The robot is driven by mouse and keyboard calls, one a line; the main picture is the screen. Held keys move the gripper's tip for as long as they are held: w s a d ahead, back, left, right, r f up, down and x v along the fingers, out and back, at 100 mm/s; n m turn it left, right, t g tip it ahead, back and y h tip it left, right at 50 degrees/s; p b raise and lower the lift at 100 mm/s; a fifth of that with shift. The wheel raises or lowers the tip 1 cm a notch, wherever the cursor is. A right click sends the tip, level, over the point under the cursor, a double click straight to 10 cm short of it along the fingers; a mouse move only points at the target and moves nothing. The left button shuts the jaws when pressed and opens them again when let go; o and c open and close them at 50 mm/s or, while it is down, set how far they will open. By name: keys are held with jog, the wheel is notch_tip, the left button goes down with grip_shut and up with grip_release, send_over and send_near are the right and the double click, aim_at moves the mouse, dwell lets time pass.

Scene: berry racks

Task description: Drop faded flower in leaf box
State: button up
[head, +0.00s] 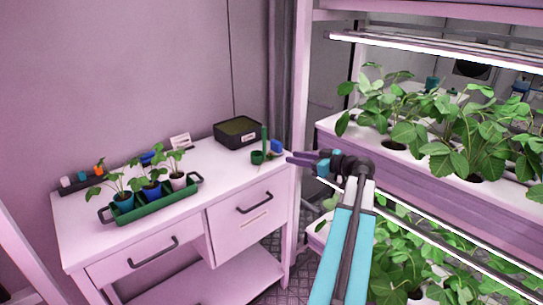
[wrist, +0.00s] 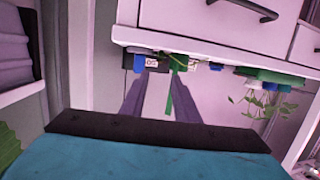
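My gripper (head: 298,158) is in front of the right end of the white bench, pointing left toward it. In the wrist view its two fingers (wrist: 157,88) are spread with a gap between them, and nothing shows held. A black box (head: 230,141) with a white label and a greenish inside stands at the back right of the bench, left of and beyond my gripper; it may be the leaf box. It also shows in the wrist view (wrist: 132,62), where the scene appears upside down. I cannot make out a faded flower in either view.
A green cup (head: 257,157) with an upright green post and a blue item (head: 277,146) stand near the bench's right end. A green tray (head: 165,206) holds 3 potted plants at left. Plant racks (head: 420,179) stand close on the right. The bench middle is clear.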

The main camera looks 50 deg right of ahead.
send_near(272, 154)
jog(key=shift+p+x, duration=0.3)
jog(key=shift+x, duration=1.1)
jog(key=shift+w, duration=0.1)
jog(key=shift+p+x, duration=0.85)
jog(key=shift+x, duration=1.65)
grip_shut()
